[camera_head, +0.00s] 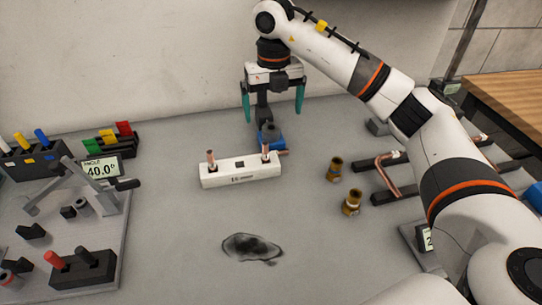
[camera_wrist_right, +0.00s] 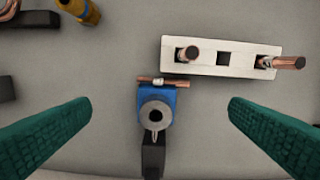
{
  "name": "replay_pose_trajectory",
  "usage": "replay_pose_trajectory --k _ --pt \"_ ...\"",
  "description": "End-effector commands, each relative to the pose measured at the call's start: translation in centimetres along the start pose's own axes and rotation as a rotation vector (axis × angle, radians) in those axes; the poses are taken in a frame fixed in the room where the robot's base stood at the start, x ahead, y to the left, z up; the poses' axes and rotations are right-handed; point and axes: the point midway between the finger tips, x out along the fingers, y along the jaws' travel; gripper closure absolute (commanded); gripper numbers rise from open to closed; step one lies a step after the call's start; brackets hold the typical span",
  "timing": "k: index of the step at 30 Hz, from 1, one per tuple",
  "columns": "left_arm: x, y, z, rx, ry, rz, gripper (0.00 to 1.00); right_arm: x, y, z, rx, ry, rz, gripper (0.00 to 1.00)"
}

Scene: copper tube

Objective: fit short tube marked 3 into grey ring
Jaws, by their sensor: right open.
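A white holder block (camera_head: 240,171) stands mid-table with two upright short copper tubes, one at the left end (camera_head: 210,158) and one at the right end (camera_head: 265,152). In the right wrist view the block (camera_wrist_right: 222,57) has an empty middle socket between the tubes. No number 3 is readable. A grey ring (camera_wrist_right: 155,114) sits at a blue fixture (camera_wrist_right: 147,96) behind the holder; the fixture also shows in the head view (camera_head: 275,136). A copper piece lies across its edge. My right gripper (camera_head: 273,116) is open and empty, its green fingers on either side above the ring. My left gripper is out of view.
Two brass fittings (camera_head: 351,202) stand right of the holder. A rack with bent copper tubes (camera_head: 386,175) lies farther right, partly behind my arm. A lever fixture board (camera_head: 110,225) fills the left. A wall rises behind.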

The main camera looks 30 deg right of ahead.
Motion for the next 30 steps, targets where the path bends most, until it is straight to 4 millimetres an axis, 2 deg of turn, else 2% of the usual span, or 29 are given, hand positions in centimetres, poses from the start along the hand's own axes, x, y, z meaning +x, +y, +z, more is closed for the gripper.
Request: replay_pose_trajectory --k 5,13,20,30 --pt "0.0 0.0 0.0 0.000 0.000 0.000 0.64 0.9 0.0 0.1 0.064 -0.003 0.001 0.00" --pt "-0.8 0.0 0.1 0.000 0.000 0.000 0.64 5.4 0.0 0.1 0.063 -0.004 0.002 0.00" --pt "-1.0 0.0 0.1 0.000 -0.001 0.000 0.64 7.2 -0.1 0.1 0.061 -0.001 0.001 0.00" --pt "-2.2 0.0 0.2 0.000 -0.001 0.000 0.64 11.6 -0.6 0.3 0.062 -0.002 0.001 0.00"
